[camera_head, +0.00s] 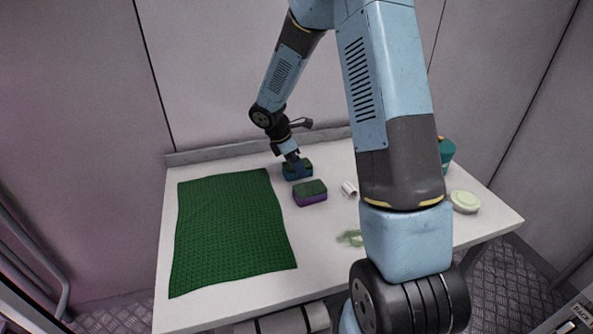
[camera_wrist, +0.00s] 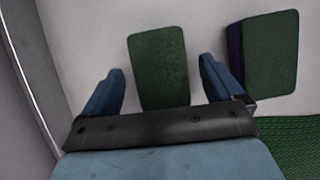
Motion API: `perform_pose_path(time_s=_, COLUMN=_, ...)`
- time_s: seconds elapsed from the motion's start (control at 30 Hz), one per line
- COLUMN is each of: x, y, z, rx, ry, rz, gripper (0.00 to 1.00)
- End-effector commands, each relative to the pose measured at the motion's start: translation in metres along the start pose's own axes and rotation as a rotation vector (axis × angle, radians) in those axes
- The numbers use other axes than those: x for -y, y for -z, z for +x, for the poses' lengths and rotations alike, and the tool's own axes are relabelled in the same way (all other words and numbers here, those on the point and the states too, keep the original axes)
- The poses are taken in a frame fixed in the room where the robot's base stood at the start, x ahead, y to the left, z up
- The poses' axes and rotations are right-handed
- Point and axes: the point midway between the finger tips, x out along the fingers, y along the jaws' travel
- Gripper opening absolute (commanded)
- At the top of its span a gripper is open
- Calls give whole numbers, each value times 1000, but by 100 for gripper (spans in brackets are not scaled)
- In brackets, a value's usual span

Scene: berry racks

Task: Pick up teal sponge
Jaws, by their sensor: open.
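The teal sponge (camera_head: 300,175), with a dark green top, lies near the back edge of the table, partly hidden by my gripper (camera_head: 293,160) right above it. In the wrist view, a dark green sponge top (camera_wrist: 158,60) shows between the two spread blue fingers of my gripper (camera_wrist: 162,70). There is a gap on both sides of it. The head view places this as the teal sponge; its teal side does not show in the wrist view.
A purple sponge with a green top (camera_head: 310,193) lies close by, also in the wrist view (camera_wrist: 270,52). A green mat (camera_head: 225,230) covers the table's left. A small white cylinder (camera_head: 349,189), a green item (camera_head: 350,238), a round pale item (camera_head: 464,202) and a teal container (camera_head: 446,152) stand rightward.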

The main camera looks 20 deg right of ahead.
Motion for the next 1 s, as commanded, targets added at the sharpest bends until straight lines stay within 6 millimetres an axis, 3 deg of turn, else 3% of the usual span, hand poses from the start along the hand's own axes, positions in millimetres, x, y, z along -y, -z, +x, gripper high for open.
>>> perform_pose_path(time_s=0.17, x=0, y=0, z=18, rx=0, ry=1, rz=-1, gripper=94)
perform_pose_path(time_s=0.93, x=0, y=2, z=23, rx=-1, ry=-1, rz=0, gripper=94)
perform_pose_path(time_s=1.0, x=0, y=2, z=23, rx=-1, ry=-1, rz=0, gripper=89)
